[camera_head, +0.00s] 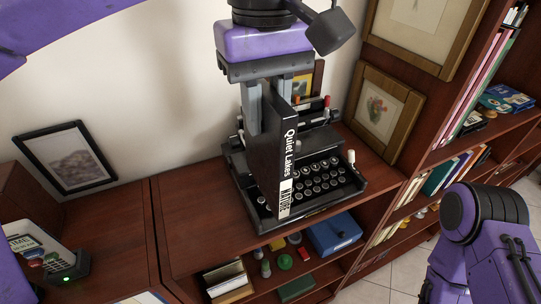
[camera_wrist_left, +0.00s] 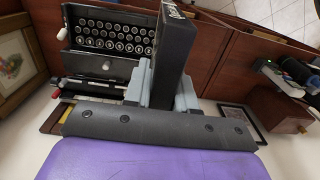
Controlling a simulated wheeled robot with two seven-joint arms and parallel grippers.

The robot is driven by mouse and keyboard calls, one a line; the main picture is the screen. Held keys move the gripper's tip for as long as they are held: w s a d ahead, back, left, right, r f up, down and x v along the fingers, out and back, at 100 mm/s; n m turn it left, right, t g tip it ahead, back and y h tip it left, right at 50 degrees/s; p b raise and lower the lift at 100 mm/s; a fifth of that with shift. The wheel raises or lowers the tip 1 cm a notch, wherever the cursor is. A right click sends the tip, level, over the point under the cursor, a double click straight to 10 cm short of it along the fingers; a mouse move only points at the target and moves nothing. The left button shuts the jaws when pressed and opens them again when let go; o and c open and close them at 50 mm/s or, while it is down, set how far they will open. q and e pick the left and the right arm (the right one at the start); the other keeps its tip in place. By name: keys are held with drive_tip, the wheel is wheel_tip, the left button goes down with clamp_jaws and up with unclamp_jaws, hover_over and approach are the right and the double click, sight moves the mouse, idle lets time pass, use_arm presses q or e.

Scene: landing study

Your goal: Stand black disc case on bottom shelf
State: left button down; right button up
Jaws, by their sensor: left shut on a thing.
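The black disc case (camera_head: 273,157) is upright in my left gripper (camera_head: 273,112), its white-lettered spine reading "Quiet Lakes" facing the head camera. The gripper is shut on the case near its upper part, in front of the typewriter. In the left wrist view the case (camera_wrist_left: 172,50) stands up between the grey fingers (camera_wrist_left: 160,88). The bottom shelf I cannot tell for sure; below the cabinet top, an open shelf (camera_head: 328,277) holds several small things. My right gripper is out of view; only a purple part of my arm shows at the right.
A black typewriter (camera_head: 330,184) stands on the wooden cabinet top (camera_head: 190,200), behind and beside the case. A blue box (camera_head: 335,234) and green items lie on the shelf below. A tall bookcase (camera_head: 440,155) with books stands at right. The cabinet top left of the typewriter is clear.

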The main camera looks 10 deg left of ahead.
use_arm(q)
drive_tip(key=shift+s+a, duration=0.15)
drive_tip(key=shift+s, duration=0.1)
drive_tip(key=s+a+f+p, duration=0.25)
drive_tip(key=s+a, duration=0.25)
drive_tip(key=a, duration=0.4)
drive_tip(key=w+a+f, duration=0.3)
drive_tip(key=a+f, duration=0.1)
drive_tip(key=f, duration=0.6)
drive_tip(key=shift+a, duration=0.4)
drive_tip(key=c, duration=1)
unclamp_jaws()
drive_tip(key=shift+s+d+f, duration=0.1)
drive_tip(key=shift+c, duration=0.2)
drive_tip(key=shift+o, duration=0.6)
drive_tip(key=shift+s, duration=0.25)
drive_tip(key=shift+r, duration=0.2)
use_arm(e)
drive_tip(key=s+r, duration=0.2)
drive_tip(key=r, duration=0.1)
